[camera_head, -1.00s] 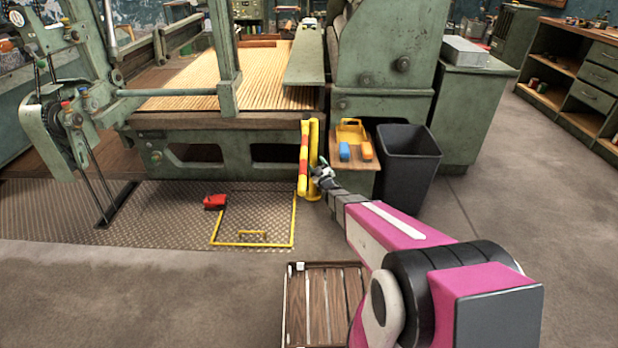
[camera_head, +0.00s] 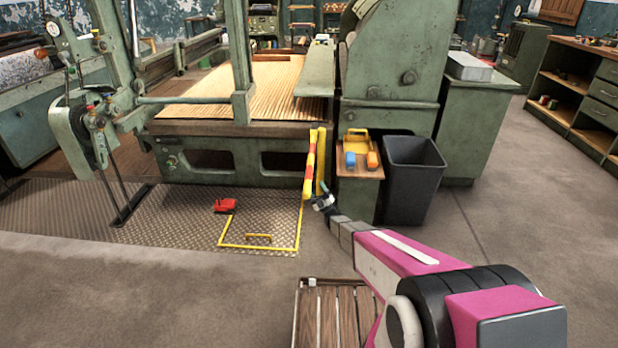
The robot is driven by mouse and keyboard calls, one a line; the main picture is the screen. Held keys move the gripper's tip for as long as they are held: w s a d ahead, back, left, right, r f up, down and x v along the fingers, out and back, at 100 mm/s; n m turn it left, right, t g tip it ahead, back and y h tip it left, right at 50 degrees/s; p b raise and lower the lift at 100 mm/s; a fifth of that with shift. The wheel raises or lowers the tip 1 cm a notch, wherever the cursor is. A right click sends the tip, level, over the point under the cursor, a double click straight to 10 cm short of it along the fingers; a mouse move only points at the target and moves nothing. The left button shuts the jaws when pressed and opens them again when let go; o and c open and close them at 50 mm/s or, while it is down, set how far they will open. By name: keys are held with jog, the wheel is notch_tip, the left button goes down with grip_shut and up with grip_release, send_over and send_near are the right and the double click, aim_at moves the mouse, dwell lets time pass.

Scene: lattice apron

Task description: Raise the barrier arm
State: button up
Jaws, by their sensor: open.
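The barrier arm (camera_head: 310,166), striped red and yellow, stands nearly upright beside its yellow post (camera_head: 322,160), at the front right corner of the big green machine. My gripper (camera_head: 321,197) is small in view, just below and to the right of the lower end of the barrier arm. It looks empty and open. Whether its fingers touch the arm or post cannot be told at this size, and it hides the foot of the post.
A yellow outline (camera_head: 258,247) marks the metal floor plate, with a red pedal-like object (camera_head: 225,206) at its left. A black bin (camera_head: 411,180) and a small wooden shelf (camera_head: 360,171) with a yellow tray stand right of the post. A slatted wooden pallet (camera_head: 335,320) lies in front.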

aim_at(309, 175)
jog(key=x, duration=0.7)
jog(key=shift+c, duration=0.2)
